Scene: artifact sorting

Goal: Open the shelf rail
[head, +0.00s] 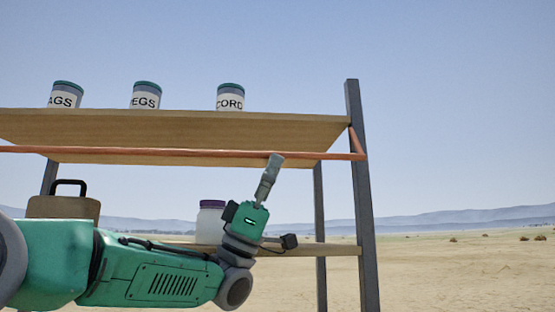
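The shelf rail (180,151) is a thin orange bar. It runs across the front of the upper shelf board (180,127), a little below its edge, and meets the dark right post (361,200) by an orange side piece. My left gripper (275,160) points up, and its tip overlaps the rail right of the middle. I cannot tell whether it touches the rail or is just in front of it. Its fingers are seen edge-on, so their opening is unclear. My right gripper is out of view.
Three labelled jars with teal lids, "AGS" (65,96), "EGS" (146,96) and "CORD" (230,98), stand on the upper shelf. A purple-lidded jar (210,222) and a tan case (62,207) are at the lower shelf (325,249). Open desert lies to the right.

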